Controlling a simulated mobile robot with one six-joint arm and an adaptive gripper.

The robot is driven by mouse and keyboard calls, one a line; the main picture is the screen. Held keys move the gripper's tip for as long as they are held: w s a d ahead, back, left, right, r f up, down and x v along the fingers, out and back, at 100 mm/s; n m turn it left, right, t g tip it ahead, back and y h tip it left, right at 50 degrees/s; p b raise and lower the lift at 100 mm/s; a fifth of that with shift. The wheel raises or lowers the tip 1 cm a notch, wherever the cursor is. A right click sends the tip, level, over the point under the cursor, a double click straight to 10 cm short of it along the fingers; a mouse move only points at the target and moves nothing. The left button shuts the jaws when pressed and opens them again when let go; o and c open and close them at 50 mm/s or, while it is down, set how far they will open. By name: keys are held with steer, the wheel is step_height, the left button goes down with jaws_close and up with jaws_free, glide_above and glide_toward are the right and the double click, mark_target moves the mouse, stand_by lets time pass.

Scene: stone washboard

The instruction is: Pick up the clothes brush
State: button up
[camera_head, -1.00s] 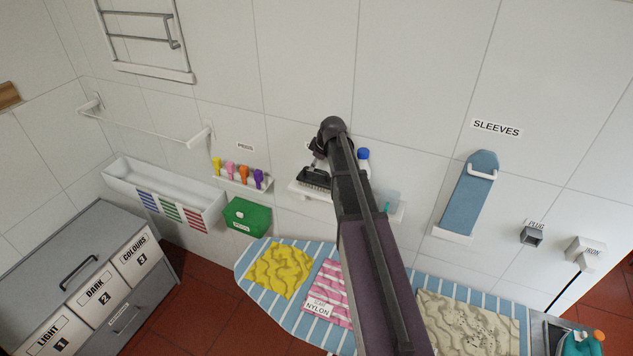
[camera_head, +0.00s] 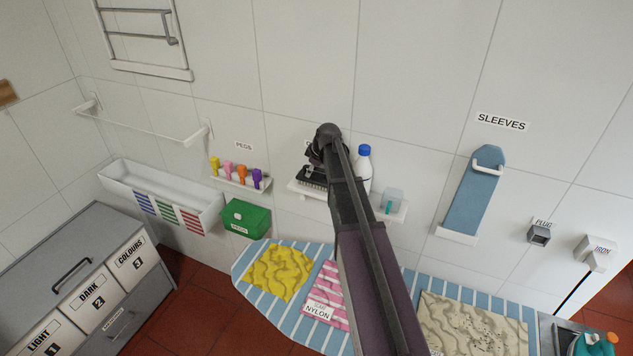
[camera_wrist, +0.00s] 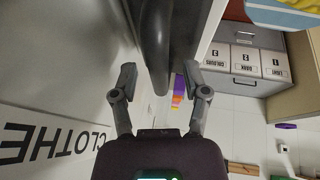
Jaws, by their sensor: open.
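The clothes brush (camera_head: 311,181), dark with pale bristles along its lower edge, is at the left end of a small white wall shelf (camera_head: 299,190). My arm and gripper (camera_head: 321,152) cover its upper and right parts in the head view. In the wrist view a dark, smooth, elongated shape, apparently the brush (camera_wrist: 155,40), lies ahead between the two fingers of my gripper (camera_wrist: 160,76). The fingers are apart, one on each side of it. I cannot tell whether either finger touches it.
A white bottle with a blue cap (camera_head: 364,165) stands close right of my arm; a clear cup (camera_head: 391,201) is farther right. Left is a shelf of coloured pegs (camera_head: 241,182) above a green box (camera_head: 245,219). The wall with its label (camera_wrist: 50,140) is close beside my gripper.

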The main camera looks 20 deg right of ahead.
steer(key=shift+d, duration=0.1)
steer(key=shift+c, duration=0.2)
jaws_close()
steer(key=shift+r, duration=0.15)
stand_by(0.3)
step_height(320, 180, up, 10)
steer(key=p, duration=1)
stand_by(0.5)
